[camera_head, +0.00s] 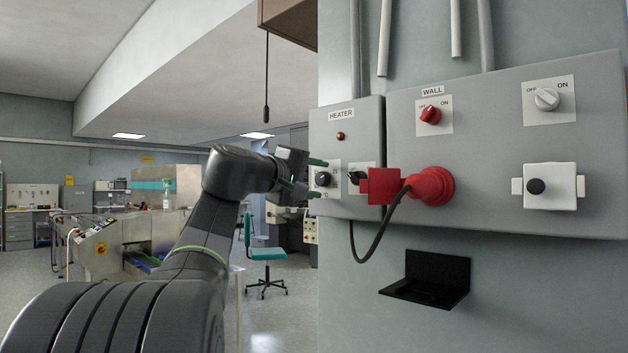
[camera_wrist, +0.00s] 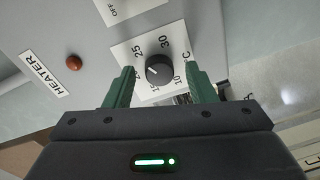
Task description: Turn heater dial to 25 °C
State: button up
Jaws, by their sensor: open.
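The heater dial (camera_head: 323,179) is a round black knob on a white plate on the grey heater box. In the wrist view the dial (camera_wrist: 160,70) shows printed numbers around it, with 25, 30 and 10 readable. A small white mark lies on the left part of the knob's face; its exact setting is hard to tell. My gripper (camera_head: 316,178) is open at the dial, its green fingers on either side of the knob. In the wrist view my gripper (camera_wrist: 160,71) shows gaps between both fingers and the knob. The left finger hides part of the scale.
A red indicator lamp (camera_head: 340,136) sits above the dial. A black switch (camera_head: 357,175) and a red plug (camera_head: 380,186) with a hanging cable (camera_head: 372,245) are close to its right. A black bracket (camera_head: 428,280) juts from the wall below.

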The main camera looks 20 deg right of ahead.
jog(key=shift+a, duration=0.1)
jog(key=f+v, duration=0.1)
jog(key=v, duration=1.2)
jog(key=shift+s+a+r, duration=0.2)
jog(key=shift+a+r, duration=0.05)
jog(key=shift+r, duration=0.25)
jog(key=x, duration=1.3)
jog(key=shift+w+d, duration=0.25)
jog(key=shift+d, duration=0.1)
jog(key=shift+a, duration=0.1)
